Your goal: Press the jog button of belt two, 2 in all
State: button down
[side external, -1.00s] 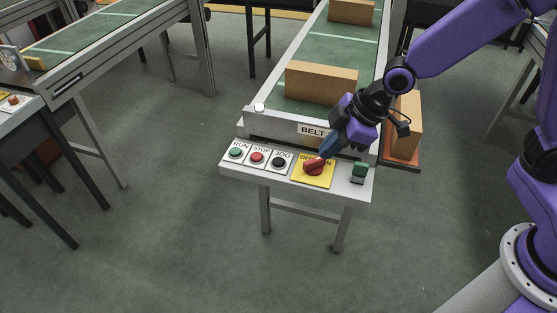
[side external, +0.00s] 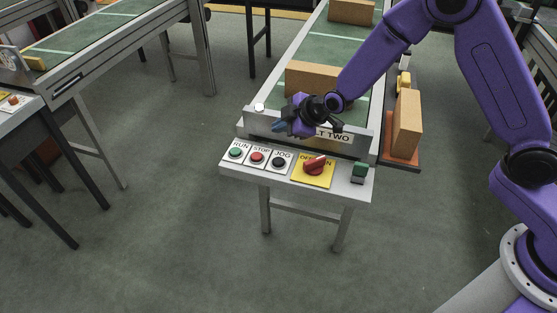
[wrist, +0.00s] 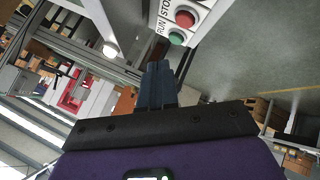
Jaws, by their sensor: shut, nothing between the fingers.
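The belt two control panel (side external: 227,168) stands at the near end of the conveyor. Its black jog button (side external: 279,162) sits right of the red stop button (side external: 257,157) and the green run button (side external: 236,153). My gripper (side external: 277,127) is shut and empty, above and behind the jog button and apart from it, its blue fingers pointing left. In the wrist view, the shut fingers (wrist: 158,72) show with the red stop button (wrist: 185,19) and green run button (wrist: 177,38) beyond them. The jog button is outside the wrist view.
The BELT TWO sign (side external: 337,135) is partly hidden by my gripper. A cardboard box (side external: 310,80) sits on the belt. A white dome (side external: 260,107) stands at the belt's corner.

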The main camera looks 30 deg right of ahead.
aim_at(281, 162)
jog(key=shift+f, duration=4.4)
jog(key=shift+f, duration=0.15)
jog(key=shift+f, duration=0.3)
jog(key=shift+f, duration=0.45)
jog(key=shift+r, duration=3.4)
